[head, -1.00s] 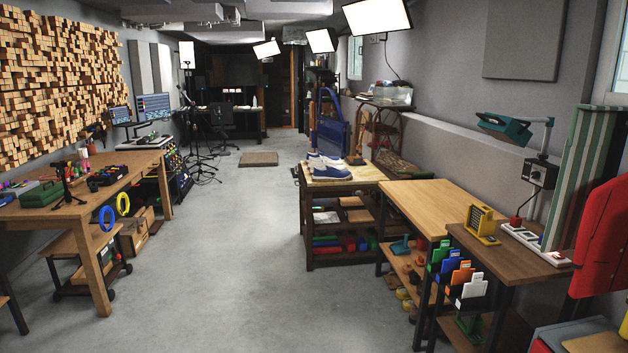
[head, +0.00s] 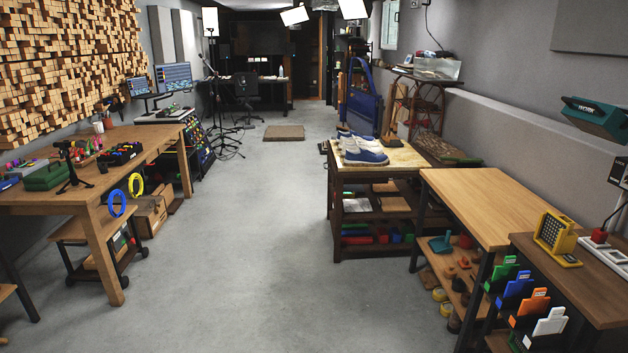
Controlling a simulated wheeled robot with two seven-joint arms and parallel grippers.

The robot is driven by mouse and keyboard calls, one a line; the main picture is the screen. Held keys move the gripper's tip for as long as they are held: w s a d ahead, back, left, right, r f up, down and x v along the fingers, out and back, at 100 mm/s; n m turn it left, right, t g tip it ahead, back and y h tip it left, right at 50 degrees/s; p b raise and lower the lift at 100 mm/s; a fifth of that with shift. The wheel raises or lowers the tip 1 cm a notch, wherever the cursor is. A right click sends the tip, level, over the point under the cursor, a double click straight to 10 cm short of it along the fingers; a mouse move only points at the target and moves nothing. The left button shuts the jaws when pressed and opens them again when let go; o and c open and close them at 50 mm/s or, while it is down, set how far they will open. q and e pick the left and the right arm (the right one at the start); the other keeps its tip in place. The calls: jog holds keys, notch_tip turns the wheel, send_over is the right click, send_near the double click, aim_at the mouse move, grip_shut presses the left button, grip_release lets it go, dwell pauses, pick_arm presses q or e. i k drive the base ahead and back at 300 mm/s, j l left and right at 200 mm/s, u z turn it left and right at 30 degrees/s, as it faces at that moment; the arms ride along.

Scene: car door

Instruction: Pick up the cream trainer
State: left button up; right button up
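A pair of blue and pale, white-to-cream shoes (head: 364,151) stands on the pale top of a dark shelved workbench (head: 407,157), beyond the middle of the room and right of centre. The nearer shoe shows a blue toe and a pale side; the farther one is partly hidden behind it. They are too small to tell whether one is the cream trainer. Neither of my grippers is in view.
Bare grey floor (head: 240,235) runs up the middle. A long wooden table (head: 145,172) stands left. A wooden bench (head: 490,205) and a darker table (head: 590,285) with card holders line the right. A blue car door (head: 360,105) stands behind the shoes.

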aim_at(351, 140)
jog(key=i, duration=2.85)
jog(key=i+z, duration=0.15)
jog(key=i, duration=0.35)
jog(key=i+j+z, duration=0.2)
jog(key=i, duration=0.25)
jog(key=i+j+z, duration=0.15)
jog(key=i, duration=0.3)
jog(key=i+j+z, duration=0.3)
jog(key=i, duration=0.15)
jog(key=i+j+z, duration=0.35)
jog(key=i, duration=0.1)
